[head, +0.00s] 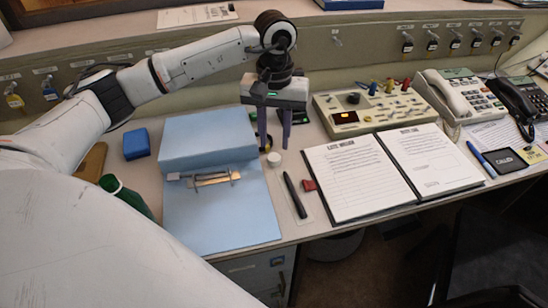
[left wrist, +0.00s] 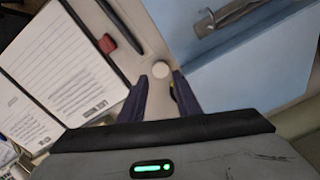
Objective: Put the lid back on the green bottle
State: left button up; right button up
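The green bottle (head: 128,196) is at the left of the desk in the head view, partly hidden behind my left arm. It looks as if it lies on its side, but I cannot be sure. A small round white lid (head: 274,159) lies on the desk, just right of the blue binder. It also shows in the left wrist view (left wrist: 161,69), just beyond the fingertips. My left gripper (head: 274,146) points down above the lid. Its fingers are apart with nothing between them, and they also show in the left wrist view (left wrist: 164,84). My right gripper is not in view.
A blue binder (head: 225,215) lies left of the lid. A black pen (head: 295,196), a red eraser-like block (head: 309,185) and an open logbook (head: 350,180) lie to its right. A control panel (head: 375,108) stands behind the logbook. A blue box (head: 136,144) is near the bottle.

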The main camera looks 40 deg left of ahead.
aim_at(274, 157)
pick_arm(q)
jog(key=shift+f, duration=2.55)
jog(key=c, duration=0.7)
